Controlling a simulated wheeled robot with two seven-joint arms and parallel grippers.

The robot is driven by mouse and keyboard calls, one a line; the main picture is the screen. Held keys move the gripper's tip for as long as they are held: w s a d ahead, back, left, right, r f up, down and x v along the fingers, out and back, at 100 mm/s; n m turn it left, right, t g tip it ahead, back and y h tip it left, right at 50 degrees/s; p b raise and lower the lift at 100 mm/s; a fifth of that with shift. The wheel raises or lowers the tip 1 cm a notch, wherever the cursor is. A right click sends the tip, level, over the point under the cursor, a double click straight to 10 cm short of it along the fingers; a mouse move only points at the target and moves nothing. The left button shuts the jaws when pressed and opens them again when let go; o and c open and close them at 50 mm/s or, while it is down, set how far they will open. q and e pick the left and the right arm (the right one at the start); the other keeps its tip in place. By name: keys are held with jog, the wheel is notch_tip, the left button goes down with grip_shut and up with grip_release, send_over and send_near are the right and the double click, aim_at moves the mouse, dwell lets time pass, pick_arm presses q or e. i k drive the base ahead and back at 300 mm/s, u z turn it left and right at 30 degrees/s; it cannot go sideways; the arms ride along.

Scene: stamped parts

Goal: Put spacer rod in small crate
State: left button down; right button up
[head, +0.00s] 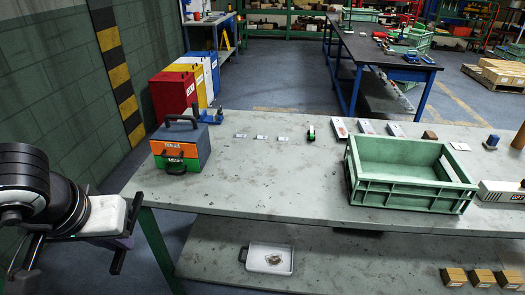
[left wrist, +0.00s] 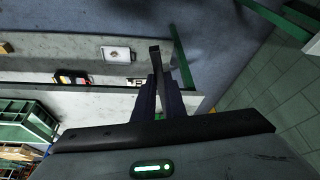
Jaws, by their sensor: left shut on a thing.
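My left gripper (head: 122,243) is at the left of the head view, beside the left end of the workbench and clear of its top. In the left wrist view its dark fingers (left wrist: 158,88) are closed on a thin grey bar, which looks like the spacer rod (left wrist: 154,57). The rod sticks out past the fingertips; I cannot make it out in the head view. The green crate (head: 405,199) stands on the right half of the bench, well away from the gripper. Its visible inside looks empty. It also shows in the left wrist view (left wrist: 38,118). My right gripper is not in view.
A toolbox (head: 182,148) stands at the bench's left end, between the left gripper and the crate. Small labelled pieces (head: 261,137) and flat boxes (head: 366,127) lie along the back. A white device (head: 500,191) is right of the crate. The bench's front middle is clear.

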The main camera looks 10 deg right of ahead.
aim_at(395, 173)
jog(key=z, duration=2)
jog(key=i, duration=1.5)
jog(key=u, duration=1.5)
